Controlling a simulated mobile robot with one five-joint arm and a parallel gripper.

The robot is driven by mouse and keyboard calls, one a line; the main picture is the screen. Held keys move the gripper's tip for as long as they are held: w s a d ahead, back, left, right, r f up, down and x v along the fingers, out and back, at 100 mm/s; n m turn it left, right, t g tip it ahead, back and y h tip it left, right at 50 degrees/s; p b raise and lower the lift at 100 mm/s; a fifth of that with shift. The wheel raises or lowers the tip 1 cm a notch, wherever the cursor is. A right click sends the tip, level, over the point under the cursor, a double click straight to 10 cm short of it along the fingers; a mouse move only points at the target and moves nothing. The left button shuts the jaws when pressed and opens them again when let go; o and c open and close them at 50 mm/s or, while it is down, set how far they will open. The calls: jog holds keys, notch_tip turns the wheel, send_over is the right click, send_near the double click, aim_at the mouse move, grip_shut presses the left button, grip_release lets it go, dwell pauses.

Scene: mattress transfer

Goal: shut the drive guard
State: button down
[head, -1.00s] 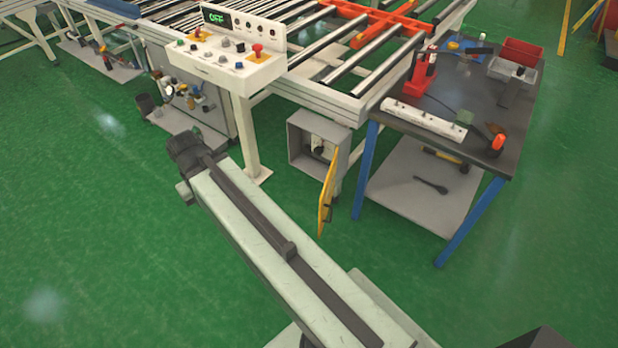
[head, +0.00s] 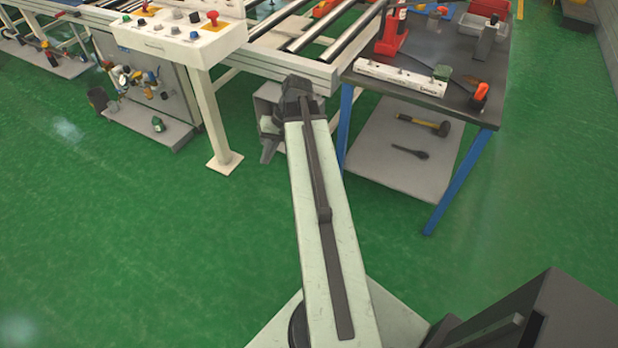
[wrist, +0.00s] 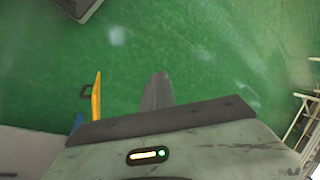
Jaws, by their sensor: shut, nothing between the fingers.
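The drive guard is a yellow panel (wrist: 97,97) seen nearly edge-on in the wrist view, with a dark handle on its left side. It stands open in the earlier head view; in the head view now my arm hides it. Its grey box (head: 266,103) shows only in part behind my arm, under the conveyor frame. My gripper (wrist: 157,76) is shut and empty, to the right of the yellow panel in the wrist view, with a gap between them. In the head view my gripper (head: 268,152) points down in front of the box; contact cannot be told there.
A control console (head: 180,38) on a white post stands left of the box. A workbench (head: 470,112) with blue legs and a lower shelf (head: 400,160) stands close on the right. The green floor in front is clear.

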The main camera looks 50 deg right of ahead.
jog(key=s+d+f+m+t+b, duration=0.2)
jog(key=s+d+t+b, duration=0.15)
jog(key=s+d, duration=0.55)
jog(key=s+d+f+m+t+b, duration=0.2)
jog(key=s+d+m+b, duration=0.3)
jog(key=d, duration=0.6)
jog(key=w+a+f+n+b, duration=0.2)
jog(key=w+a+f+b, duration=0.3)
jog(key=w+a+f, duration=0.1)
jog(key=shift+w+f+y, duration=0.3)
jog(key=shift+w+f, duration=0.25)
jog(key=shift+w, duration=0.7)
jog(key=shift+a, duration=0.1)
